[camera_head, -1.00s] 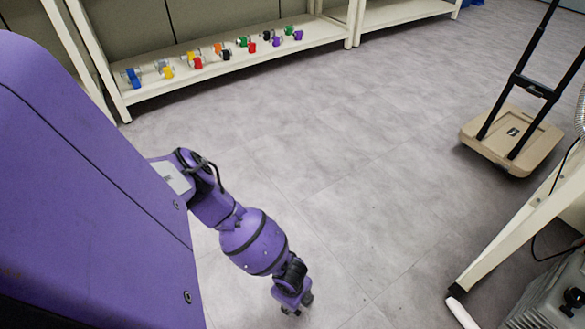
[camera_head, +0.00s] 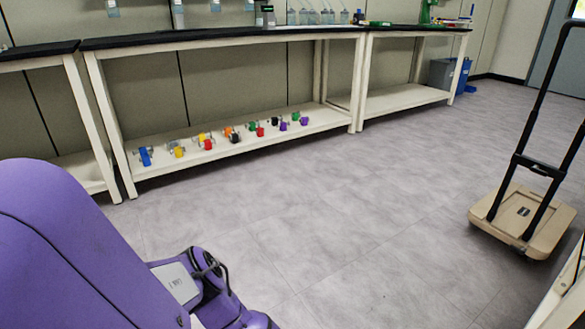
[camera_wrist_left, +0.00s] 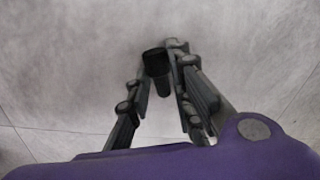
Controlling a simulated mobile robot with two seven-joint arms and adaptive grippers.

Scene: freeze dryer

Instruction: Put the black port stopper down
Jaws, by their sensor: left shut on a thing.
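The black port stopper (camera_wrist_left: 156,62) shows in the left wrist view as a dark cylinder between the fingertips. My left gripper (camera_wrist_left: 165,78) is shut on it, with bare grey floor behind. In the head view my left arm comes in from the left, but its gripper and the stopper are below the picture edge. My right gripper is in neither view.
A low white shelf (camera_head: 330,118) under the black-topped bench (camera_head: 220,37) holds a row of small coloured pieces, including black ones (camera_head: 235,137). A folding trolley (camera_head: 522,215) stands at right. The floor (camera_head: 330,210) between is clear.

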